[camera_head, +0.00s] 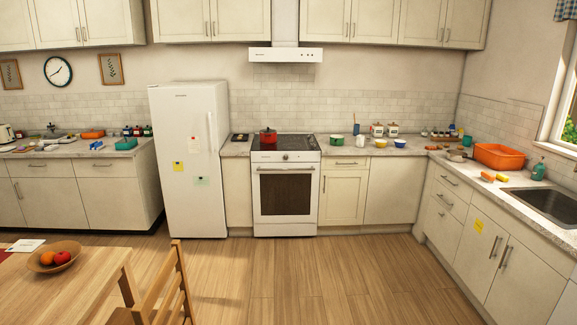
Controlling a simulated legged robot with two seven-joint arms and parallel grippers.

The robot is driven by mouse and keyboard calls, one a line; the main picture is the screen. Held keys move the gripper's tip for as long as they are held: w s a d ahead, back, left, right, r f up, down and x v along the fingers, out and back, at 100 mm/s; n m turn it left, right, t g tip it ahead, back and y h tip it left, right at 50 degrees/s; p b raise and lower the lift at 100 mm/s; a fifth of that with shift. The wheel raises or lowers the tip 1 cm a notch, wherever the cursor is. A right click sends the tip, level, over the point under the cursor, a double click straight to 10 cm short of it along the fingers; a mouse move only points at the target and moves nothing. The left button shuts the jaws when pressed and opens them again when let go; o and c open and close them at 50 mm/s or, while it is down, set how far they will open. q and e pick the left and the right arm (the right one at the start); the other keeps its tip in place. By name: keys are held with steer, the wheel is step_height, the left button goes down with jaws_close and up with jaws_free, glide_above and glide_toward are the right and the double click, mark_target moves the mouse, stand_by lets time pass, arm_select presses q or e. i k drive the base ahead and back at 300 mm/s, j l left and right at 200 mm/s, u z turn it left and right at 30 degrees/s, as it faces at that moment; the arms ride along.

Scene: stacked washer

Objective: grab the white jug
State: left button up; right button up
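A white jug-like vessel (6,133), perhaps a kettle, stands on the left counter (75,151) at the far left edge of the picture. It is small and partly cut off, so I cannot tell whether it is the white jug. I see no other clear white jug. Two small white canisters (377,130) stand on the back counter right of the stove. Neither of my grippers is in view.
A wooden table (60,300) with a fruit bowl (55,262) is at the lower left, with a wooden chair (170,290) beside it. A white fridge (190,160) and stove (286,190) stand at the back. The middle floor (320,275) is clear.

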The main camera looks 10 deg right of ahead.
mark_target(359, 138)
steer(key=i+l+z, duration=0.4)
steer(key=i, duration=0.7)
steer(key=i+z, duration=0.35)
steer(key=i, duration=3.4)
